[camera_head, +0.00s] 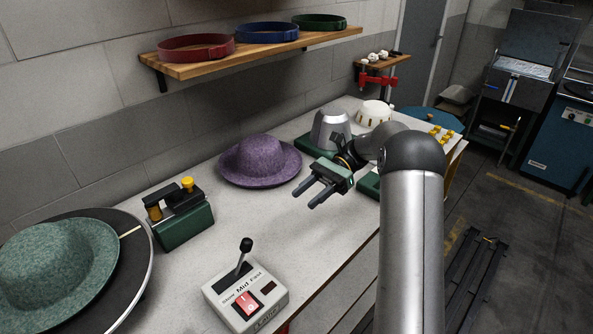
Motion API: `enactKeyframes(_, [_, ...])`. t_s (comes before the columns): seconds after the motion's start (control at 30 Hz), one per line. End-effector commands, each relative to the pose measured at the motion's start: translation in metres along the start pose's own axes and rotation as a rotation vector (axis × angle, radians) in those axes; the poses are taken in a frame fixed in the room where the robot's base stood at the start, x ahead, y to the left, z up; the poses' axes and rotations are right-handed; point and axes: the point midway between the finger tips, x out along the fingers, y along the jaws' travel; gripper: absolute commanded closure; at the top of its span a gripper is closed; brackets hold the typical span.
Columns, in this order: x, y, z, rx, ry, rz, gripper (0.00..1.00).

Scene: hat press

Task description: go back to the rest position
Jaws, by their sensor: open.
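My gripper (316,189) is open with nothing between its two dark fingers. It hangs above the worktable (209,257), in the middle of the picture, with its fingers pointing left and down. My arm rises from the lower right and bends over to it. A purple felt hat (260,158) rests on the table to the left of my gripper, apart from it. A metal block on a green base (308,144) stands just behind the gripper, and part of it is hidden by my arm.
A control box (244,296) with a lever stands at the front edge. A green machine (181,217) and a green hat (56,266) on a round plate are at left. A wall shelf (253,51) carries red, blue and green bands. The table between control box and purple hat is clear.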

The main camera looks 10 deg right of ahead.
Motion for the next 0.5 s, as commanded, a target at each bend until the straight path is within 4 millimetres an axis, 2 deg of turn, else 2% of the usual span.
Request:
enactKeyframes(0.13, [0.004, 0.001, 0.004, -0.007, 0.018, 0.003, 0.55])
enactKeyframes(0.27, [0.025, 0.014, 0.019, -0.059, 0.142, 0.019, 0.55])
enactKeyframes(0.37, [0.052, 0.036, 0.032, -0.142, 0.305, 0.053, 0.55])
enactKeyframes(0.5, [0.086, 0.081, 0.039, -0.303, 0.559, 0.133, 0.55])
